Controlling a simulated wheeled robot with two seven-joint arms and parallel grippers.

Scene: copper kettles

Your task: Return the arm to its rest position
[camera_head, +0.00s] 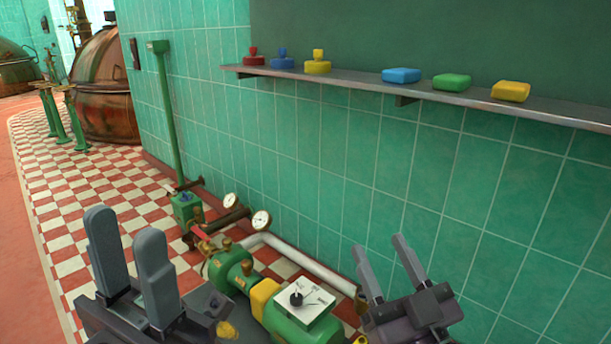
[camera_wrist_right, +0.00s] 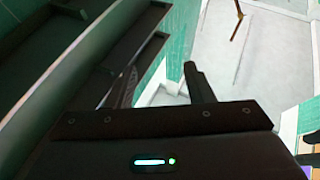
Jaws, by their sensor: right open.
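My left gripper (camera_head: 125,225) is at the lower left of the head view, its two grey fingers pointing up with a gap between them and nothing in it. My right gripper (camera_head: 379,244) is at the lower right of the head view, in front of the green tiled wall. Its fingers stand apart and it is empty. The right gripper's dark fingers also show in the right wrist view (camera_wrist_right: 148,76), with nothing between them.
A shelf (camera_head: 350,83) on the wall holds red, blue and yellow knobbed pieces and blue, green and yellow blocks. A green pump (camera_head: 232,268) with gauges, pipes and a white dial box (camera_head: 305,298) stands between the grippers. Copper kettles (camera_head: 103,85) stand far left.

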